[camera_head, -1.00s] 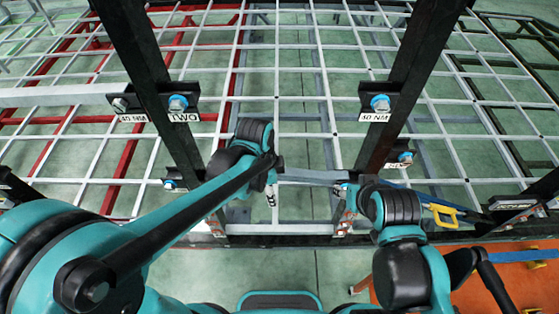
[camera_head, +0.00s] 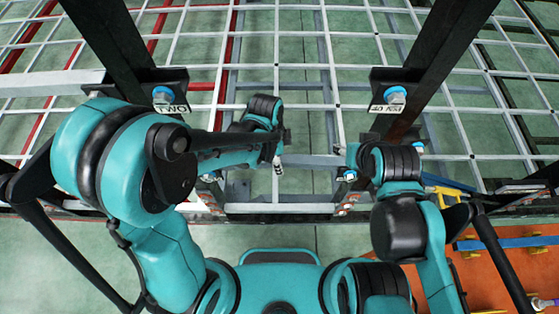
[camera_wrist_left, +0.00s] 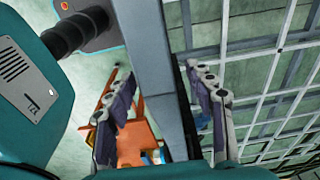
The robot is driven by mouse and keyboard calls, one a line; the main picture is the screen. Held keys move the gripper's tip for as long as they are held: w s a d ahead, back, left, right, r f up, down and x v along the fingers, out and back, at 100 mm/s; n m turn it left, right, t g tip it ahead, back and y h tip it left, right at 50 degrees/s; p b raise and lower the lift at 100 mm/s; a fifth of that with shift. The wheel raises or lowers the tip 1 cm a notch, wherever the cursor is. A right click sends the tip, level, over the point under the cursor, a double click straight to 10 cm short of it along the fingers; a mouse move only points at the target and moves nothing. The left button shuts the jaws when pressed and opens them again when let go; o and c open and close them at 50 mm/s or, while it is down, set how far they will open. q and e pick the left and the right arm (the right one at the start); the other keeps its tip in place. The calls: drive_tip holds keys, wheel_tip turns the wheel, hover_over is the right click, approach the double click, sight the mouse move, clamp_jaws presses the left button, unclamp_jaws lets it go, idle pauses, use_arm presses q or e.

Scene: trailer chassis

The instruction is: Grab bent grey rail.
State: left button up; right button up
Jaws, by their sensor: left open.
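The grey rail (camera_head: 310,160) shows in the head view as a short level piece between my two wrists, and its ends are hidden by my arms. In the left wrist view a long grey rail (camera_wrist_left: 150,55) runs down from the top between the fingers of my left gripper (camera_wrist_left: 165,105). The fingers are open, one on each side of it; I cannot tell whether they touch it. In the head view my left gripper (camera_head: 278,164) is small at the rail's left end. My right gripper (camera_head: 342,152) is near the right end, mostly hidden by its wrist.
Black uprights with blue-headed bolts (camera_head: 163,95) stand left and right of my arms. A white grid (camera_head: 300,75) lies beyond. An orange surface (camera_head: 490,270) with blue and yellow parts is at lower right.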

use_arm(q)
drive_tip(key=shift+f, duration=0.4)
drive_tip(key=shift+s, duration=0.15)
drive_tip(key=shift+c, duration=1)
clamp_jaws()
drive_tip(key=shift+r, duration=0.15)
